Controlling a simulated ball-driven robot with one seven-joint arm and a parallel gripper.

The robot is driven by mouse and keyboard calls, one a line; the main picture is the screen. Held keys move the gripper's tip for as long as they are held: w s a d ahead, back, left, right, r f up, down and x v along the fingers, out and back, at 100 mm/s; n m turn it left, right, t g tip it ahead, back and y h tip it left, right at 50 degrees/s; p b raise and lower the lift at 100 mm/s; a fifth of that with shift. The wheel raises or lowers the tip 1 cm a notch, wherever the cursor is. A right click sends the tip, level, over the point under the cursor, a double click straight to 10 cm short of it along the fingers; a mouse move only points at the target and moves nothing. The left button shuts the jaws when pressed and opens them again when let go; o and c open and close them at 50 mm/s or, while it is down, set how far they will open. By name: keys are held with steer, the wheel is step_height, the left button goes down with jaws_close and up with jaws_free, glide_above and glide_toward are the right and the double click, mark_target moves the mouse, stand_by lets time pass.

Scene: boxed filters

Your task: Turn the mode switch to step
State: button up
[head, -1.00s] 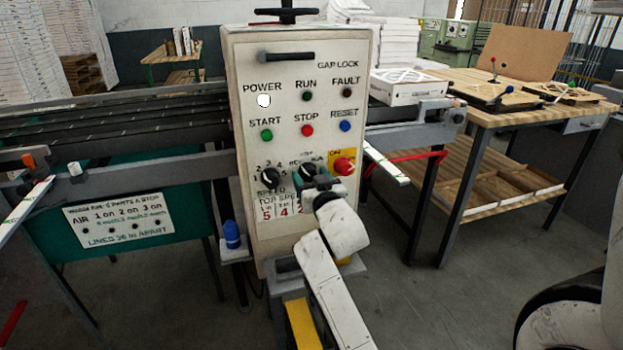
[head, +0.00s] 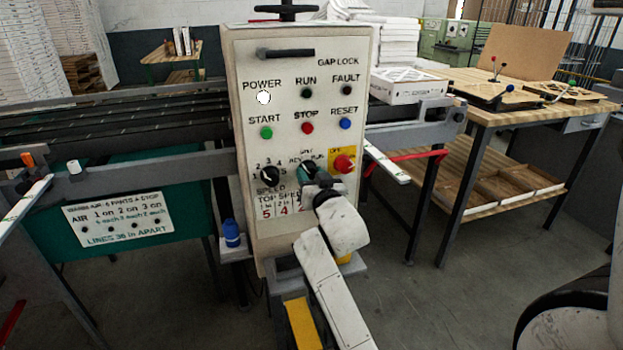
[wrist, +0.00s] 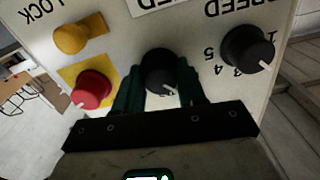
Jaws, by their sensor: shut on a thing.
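The mode switch is a black round knob (wrist: 160,72) on the front of the pale control panel (head: 272,215). In the wrist view it sits between the dark green fingers of my gripper (wrist: 158,88), which is shut on it. A small white mark shows on the knob's lower edge. In the head view my gripper (head: 311,176) covers most of the knob and part of its labels, so which label it points to cannot be read.
The black speed knob (head: 268,176) is left of my gripper and the red knob on yellow (head: 344,163) is right. START (head: 266,132), STOP (head: 307,128) and RESET (head: 345,124) buttons are above. A yellow knob (wrist: 80,34) shows in the wrist view.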

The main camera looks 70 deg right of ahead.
steer(key=m+b, duration=0.1)
steer(key=m, duration=0.2)
steer(key=shift+w+f+b, duration=0.1)
steer(key=shift+b, duration=0.3)
steer(key=shift+m+b, duration=1)
steer(key=shift+m, duration=1.2)
steer(key=o, duration=1.1)
steer(key=shift+c, duration=0.2)
steer(key=b+v, duration=0.1)
steer(key=v, duration=1)
